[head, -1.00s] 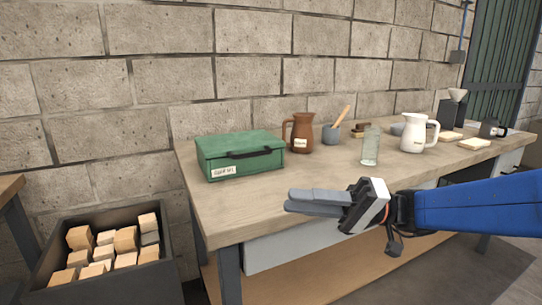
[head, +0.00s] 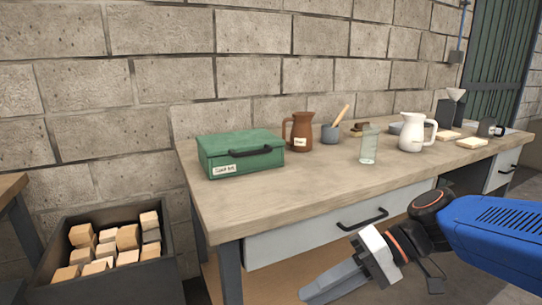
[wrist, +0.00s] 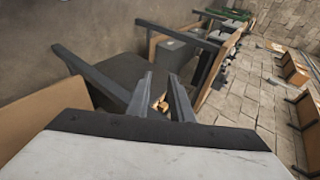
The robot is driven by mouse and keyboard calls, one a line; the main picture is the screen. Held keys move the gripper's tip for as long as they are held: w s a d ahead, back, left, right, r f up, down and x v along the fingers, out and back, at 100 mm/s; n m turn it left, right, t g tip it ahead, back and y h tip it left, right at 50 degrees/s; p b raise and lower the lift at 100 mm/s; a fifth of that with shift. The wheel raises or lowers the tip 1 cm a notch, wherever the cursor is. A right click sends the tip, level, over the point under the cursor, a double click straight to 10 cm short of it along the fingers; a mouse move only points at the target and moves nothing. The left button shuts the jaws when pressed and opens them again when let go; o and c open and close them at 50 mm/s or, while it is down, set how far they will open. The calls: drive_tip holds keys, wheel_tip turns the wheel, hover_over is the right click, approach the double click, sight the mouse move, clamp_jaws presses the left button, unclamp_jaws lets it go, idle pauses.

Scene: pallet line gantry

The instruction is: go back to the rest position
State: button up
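My gripper (head: 318,288) hangs in front of the workbench, below the tabletop's front edge. Its fingers point down and to the left in the head view. In the wrist view its two fingers (wrist: 161,78) stand apart with a gap between them, and nothing is held. Part of the gripper is cut off by the bottom edge of the head view.
The workbench (head: 290,192) holds a green case (head: 240,152), a brown jug (head: 301,132), a glass (head: 369,146) and a white pitcher (head: 412,132). A dark bin (head: 160,283) of wooden blocks stands at lower left. A drawer (head: 330,232) faces my gripper.

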drive_tip(key=d+f+m+t+h, duration=0.1)
drive_tip(key=d+f+t+h, duration=0.2)
drive_tip(key=d, duration=0.7)
drive_tip(key=d+f+m+t+h, duration=0.2)
drive_tip(key=d+f+t+h, duration=0.1)
drive_tip(key=d+h, duration=0.5)
drive_tip(key=shift+s+d+f, duration=0.25)
drive_tip(key=shift+d+f, duration=0.35)
drive_tip(key=shift+d, duration=0.4)
